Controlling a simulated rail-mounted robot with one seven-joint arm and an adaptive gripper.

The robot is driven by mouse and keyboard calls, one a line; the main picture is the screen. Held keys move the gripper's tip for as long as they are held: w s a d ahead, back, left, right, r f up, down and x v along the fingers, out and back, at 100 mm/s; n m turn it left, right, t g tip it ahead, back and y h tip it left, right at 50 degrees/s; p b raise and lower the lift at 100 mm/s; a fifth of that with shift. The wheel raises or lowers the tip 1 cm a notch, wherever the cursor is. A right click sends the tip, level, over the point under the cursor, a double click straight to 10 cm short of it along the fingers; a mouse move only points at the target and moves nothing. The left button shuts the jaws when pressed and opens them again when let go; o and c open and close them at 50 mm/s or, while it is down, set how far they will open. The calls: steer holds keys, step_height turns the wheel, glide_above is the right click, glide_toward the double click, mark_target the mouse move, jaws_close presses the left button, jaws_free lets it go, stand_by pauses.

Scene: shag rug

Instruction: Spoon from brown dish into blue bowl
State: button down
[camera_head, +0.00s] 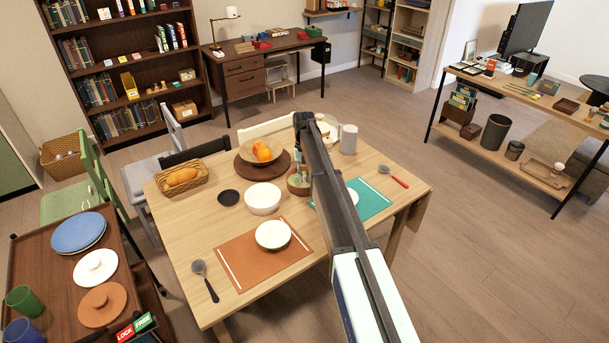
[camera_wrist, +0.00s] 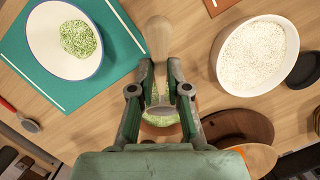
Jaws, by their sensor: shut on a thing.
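My gripper (camera_wrist: 159,93) is shut on a pale wooden spoon (camera_wrist: 158,36), whose handle rises between the fingers. Whether the spoon touches the contents I cannot tell. The blue-rimmed bowl (camera_wrist: 40,64) lies on the teal mat, with a heap of green grains in it; my arm hides much of it in the head view (camera_head: 353,197).
A white bowl (camera_head: 262,199) holds white grains, left of the brown dish. Another white bowl (camera_head: 273,236) sits on the orange mat (camera_head: 236,270). A round wooden board (camera_head: 246,171) with a fruit bowl (camera_head: 248,155), a bread basket (camera_head: 163,187) and a white mug (camera_head: 348,140) stand around.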

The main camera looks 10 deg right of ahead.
steer(key=shift+w+f+b, duration=0.15)
steer(key=shift+f+b, duration=0.15)
steer(key=shift+f, duration=0.45)
steer(key=shift+w+f+b, duration=0.1)
steer(key=shift+f+b, duration=0.15)
steer(key=shift+f, duration=0.5)
steer(key=shift+w+f+t+b, duration=0.25)
steer(key=shift+f+t+b, duration=0.15)
steer(key=shift+b, duration=0.4)
steer(key=shift+s+r+t+b, duration=0.3)
steer(key=shift+r+t+b, duration=0.4)
steer(key=shift+r, duration=0.25)
steer(key=shift+s+r+t+b, duration=0.3)
steer(key=shift+r+t+b, duration=0.25)
steer(key=shift+r+t, duration=0.35)
steer(key=shift+r+h, duration=0.3)
steer(key=shift+r, duration=0.2)
